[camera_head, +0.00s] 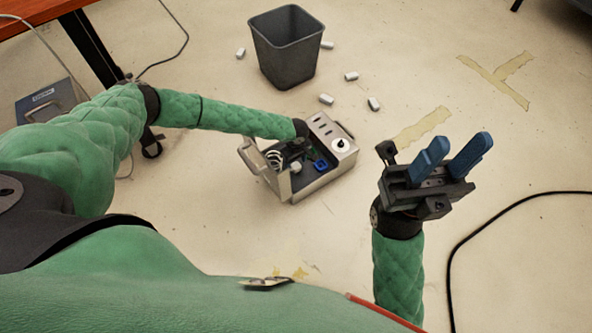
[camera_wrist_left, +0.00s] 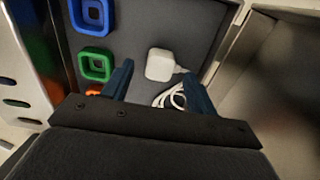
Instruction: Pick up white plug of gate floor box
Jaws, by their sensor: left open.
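The metal floor box (camera_head: 318,186) sits open on the floor in the head view. The white plug (camera_wrist_left: 163,64) lies on the dark bottom of the box in the left wrist view, with its white coiled cable (camera_wrist_left: 172,97) beside it. My left gripper (camera_head: 291,150) is over the box in the head view, largely hiding what is under it. In the wrist view my left gripper (camera_wrist_left: 159,70) is open and empty, its blue fingertips on either side of the plug's near end; contact cannot be told. My right gripper (camera_head: 462,142) is open and empty, raised to the right of the box.
Blue (camera_wrist_left: 93,16), green (camera_wrist_left: 95,64) and orange (camera_wrist_left: 94,90) square pieces lie left of the plug. The box walls stand close around my left gripper. A dark bin (camera_head: 286,55) and several small white pieces (camera_head: 351,76) are behind the box. A black cable (camera_head: 470,236) lies at right.

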